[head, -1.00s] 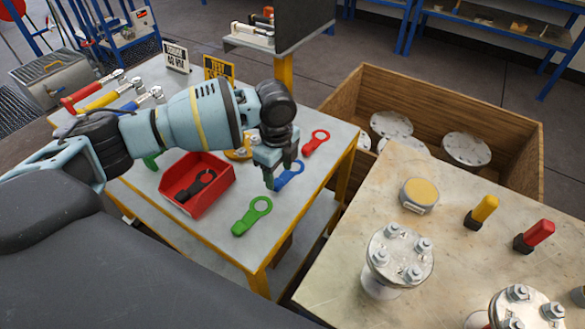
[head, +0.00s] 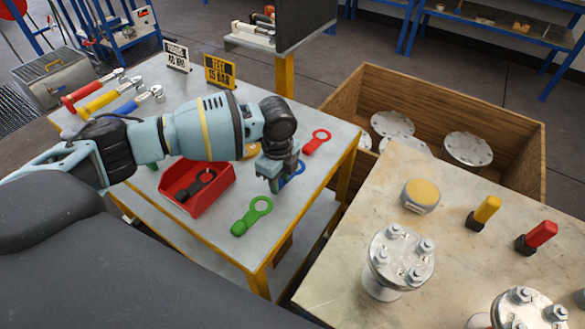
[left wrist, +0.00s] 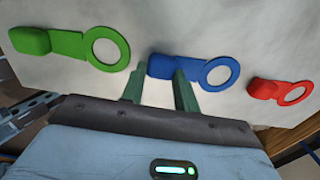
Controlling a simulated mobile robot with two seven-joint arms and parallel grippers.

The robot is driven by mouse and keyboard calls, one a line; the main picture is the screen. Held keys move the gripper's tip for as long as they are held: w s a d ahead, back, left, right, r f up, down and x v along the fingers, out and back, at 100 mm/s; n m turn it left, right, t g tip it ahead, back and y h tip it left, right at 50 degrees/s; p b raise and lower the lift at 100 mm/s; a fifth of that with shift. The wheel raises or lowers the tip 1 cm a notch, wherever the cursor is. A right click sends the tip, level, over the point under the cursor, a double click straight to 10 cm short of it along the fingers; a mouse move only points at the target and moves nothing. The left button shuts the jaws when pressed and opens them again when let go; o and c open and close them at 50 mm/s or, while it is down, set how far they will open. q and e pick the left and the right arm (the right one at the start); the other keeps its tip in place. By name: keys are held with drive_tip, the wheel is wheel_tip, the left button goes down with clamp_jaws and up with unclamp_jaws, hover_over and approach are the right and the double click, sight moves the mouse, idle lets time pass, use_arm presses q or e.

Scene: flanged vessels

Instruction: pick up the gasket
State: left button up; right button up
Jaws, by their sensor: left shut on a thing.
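Several ring-shaped gaskets with tab handles lie on the grey table. The blue gasket (head: 297,170) is partly hidden behind my left gripper (head: 277,184) in the head view. In the left wrist view, the handle of the blue gasket (left wrist: 163,67) is between the fingers of my left gripper (left wrist: 160,73), which is shut on it. Its ring extends to the right of the fingers. The green gasket (head: 252,217) lies in front, and also shows in the left wrist view (left wrist: 68,44). The red gasket (head: 315,143) lies behind. My right gripper is not in view.
A red bin (head: 203,200) holding a black gasket stands left of my gripper. Coloured wrenches (head: 105,93) and two signs (head: 219,71) are at the table's back. A worktop (head: 345,270) with flanged vessels (head: 400,262) and a wooden crate (head: 455,100) are to the right.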

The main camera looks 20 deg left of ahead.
use_arm(q)
wheel_tip(320, 180, up, 10)
drive_tip(key=shift+p, duration=0.35)
idle(0.4)
